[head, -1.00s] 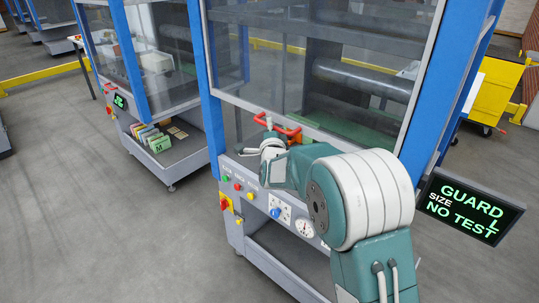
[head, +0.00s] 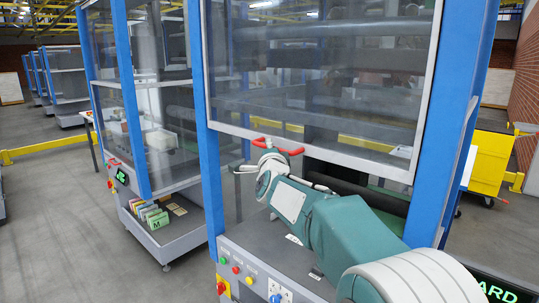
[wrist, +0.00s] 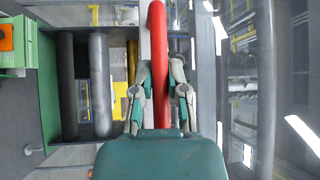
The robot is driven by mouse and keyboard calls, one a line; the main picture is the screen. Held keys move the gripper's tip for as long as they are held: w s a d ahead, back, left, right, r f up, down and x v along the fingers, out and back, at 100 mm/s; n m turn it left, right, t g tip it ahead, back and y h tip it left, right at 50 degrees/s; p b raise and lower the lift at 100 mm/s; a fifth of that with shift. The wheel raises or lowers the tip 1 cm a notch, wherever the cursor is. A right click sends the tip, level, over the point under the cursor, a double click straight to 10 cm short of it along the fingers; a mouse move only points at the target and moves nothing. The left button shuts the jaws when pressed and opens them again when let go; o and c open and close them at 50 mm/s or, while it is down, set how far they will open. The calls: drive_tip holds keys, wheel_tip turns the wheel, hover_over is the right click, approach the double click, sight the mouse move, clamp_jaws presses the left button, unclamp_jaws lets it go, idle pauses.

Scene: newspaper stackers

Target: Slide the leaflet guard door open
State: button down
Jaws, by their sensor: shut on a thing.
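The guard door (head: 325,85) is a clear panel in a grey frame between blue posts on the near machine. Its bottom edge stands well above the control ledge, leaving a gap through which rollers show. A red bar handle (head: 278,147) sits on its lower edge. The handle also shows upright in the wrist view (wrist: 158,30). My gripper (wrist: 161,75) is shut on the red handle, one finger on each side. In the head view my wrist hides part of the handle and the gap.
A control panel with coloured buttons (head: 236,269) lies below the gap. A dark display (head: 500,290) is partly cut off at bottom right. A second machine (head: 150,100) stands to the left, with leaflets (head: 150,216) on its lower shelf. A yellow cart (head: 490,163) stands at right.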

drive_tip(key=c, duration=0.6)
unclamp_jaws()
drive_tip(key=shift+c, duration=0.2)
drive_tip(key=s+d+f, duration=0.1)
drive_tip(key=s, duration=1)
drive_tip(key=shift+s+d+f, duration=0.15)
drive_tip(key=shift+s+f, duration=0.15)
drive_tip(key=shift+f, duration=0.1)
drive_tip(key=s+d+f+n+g+h, duration=0.1)
drive_tip(key=s+d+f+n+g, duration=0.3)
drive_tip(key=s, duration=0.7)
drive_tip(key=s+d+f+n+g+h, duration=0.1)
drive_tip(key=s+d+f+n+g, duration=0.4)
drive_tip(key=s, duration=0.6)
drive_tip(key=s+d+f+n+g, duration=0.4)
drive_tip(key=s+d+f+n, duration=0.2)
drive_tip(key=s+d+f, duration=0.2)
drive_tip(key=s+d, duration=0.2)
drive_tip(key=s, duration=0.1)
drive_tip(key=shift+s+g+h, duration=0.4)
